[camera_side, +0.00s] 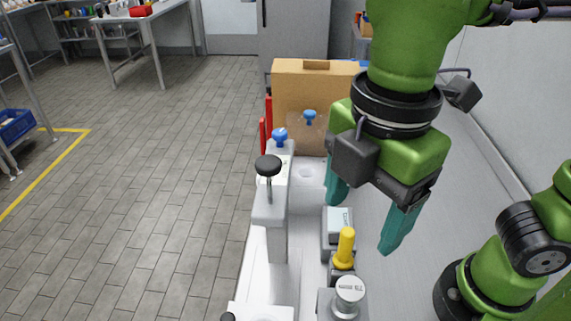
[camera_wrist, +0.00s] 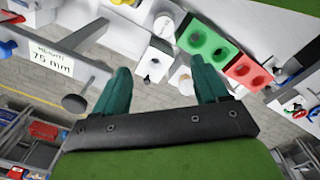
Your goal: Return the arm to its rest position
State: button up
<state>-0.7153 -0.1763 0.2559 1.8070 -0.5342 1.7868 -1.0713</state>
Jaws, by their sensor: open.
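My gripper (camera_side: 368,215) has two teal fingers and hangs from my green arm above the right part of the bench in the side view. The fingers are spread apart with nothing seen between them. In the wrist view my gripper (camera_wrist: 163,92) also shows open, its fingers on either side of a gap. The fingers appear apart from both.
A cardboard box (camera_side: 288,88) stands behind my gripper. A grey post with a black knob (camera_side: 268,168) and blue knobs (camera_side: 280,137) are to the left. The wrist view shows a green block (camera_wrist: 205,42) beside a red block (camera_wrist: 250,73). Open tiled floor lies left of the bench.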

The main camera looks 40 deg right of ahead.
jog(key=w+d+f+m+t, duration=0.2)
jog(key=d+m, duration=0.5)
jog(key=w+d+f+m+t+y, duration=0.1)
jog(key=w+d+f+m+t, duration=0.1)
jog(key=d+m, duration=0.5)
jog(key=w+d+f+m+t+y, duration=0.1)
jog(key=w+d+m+t, duration=0.2)
jog(key=d+m, duration=0.4)
jog(key=shift+w+f, duration=0.4)
jog(key=shift+d, duration=0.1)
